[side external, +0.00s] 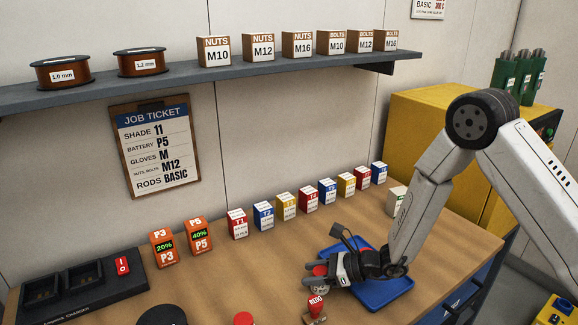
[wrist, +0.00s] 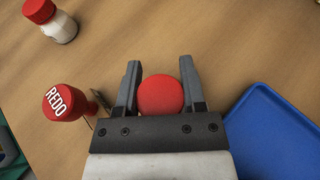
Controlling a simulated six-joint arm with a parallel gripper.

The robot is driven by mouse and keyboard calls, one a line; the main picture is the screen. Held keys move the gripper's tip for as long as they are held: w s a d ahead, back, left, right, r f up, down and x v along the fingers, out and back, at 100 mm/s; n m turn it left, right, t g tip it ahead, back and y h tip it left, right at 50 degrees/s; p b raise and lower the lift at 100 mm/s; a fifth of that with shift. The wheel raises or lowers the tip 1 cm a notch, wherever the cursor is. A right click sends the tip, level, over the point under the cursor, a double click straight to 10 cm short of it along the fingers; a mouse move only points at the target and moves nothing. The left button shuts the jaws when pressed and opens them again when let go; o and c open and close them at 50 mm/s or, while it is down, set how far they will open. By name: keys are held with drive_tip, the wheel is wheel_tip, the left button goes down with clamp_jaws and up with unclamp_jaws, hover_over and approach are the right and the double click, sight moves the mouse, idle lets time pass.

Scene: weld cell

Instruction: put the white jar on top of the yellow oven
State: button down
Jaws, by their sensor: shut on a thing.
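My gripper (side external: 322,275) is low over the bench, left of the blue tray. It is shut on a red-lidded jar (wrist: 160,95), whose round lid shows between the fingers in the wrist view. Its pale body is mostly hidden in the side view, and I cannot tell whether it touches the bench. Another white jar (wrist: 62,28) with a red lid stands apart at the upper left of the wrist view. Only a red top (side external: 243,319) shows there at the side view's bottom edge. The yellow oven (side external: 425,125) stands at the back right, behind my arm.
A red REDO stamp (side external: 316,306) stands close beside my gripper and also shows in the wrist view (wrist: 62,103). The blue tray (side external: 385,295) lies under my wrist. Green canisters (side external: 520,75) stand on the oven's right part. Small boxes (side external: 308,200) line the bench's back.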

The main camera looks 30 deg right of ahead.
sight(314, 270)
drive_tip(key=shift+r, duration=0.1)
drive_tip(key=shift+r, duration=4.9)
drive_tip(key=shift+w+d+r, duration=0.15)
drive_tip(key=shift+d+r, duration=0.2)
drive_tip(key=shift+d, duration=0.05)
drive_tip(key=d+r+m+t+h, duration=0.3)
drive_tip(key=d+r+m+h, duration=0.2)
drive_tip(key=d+r, duration=0.3)
drive_tip(key=d, duration=0.3)
drive_tip(key=shift+s+d+r+m+h, duration=0.2)
drive_tip(key=shift+s+d+m+h, duration=0.1)
drive_tip(key=shift+s+m, duration=0.1)
drive_tip(key=shift+a, duration=0.1)
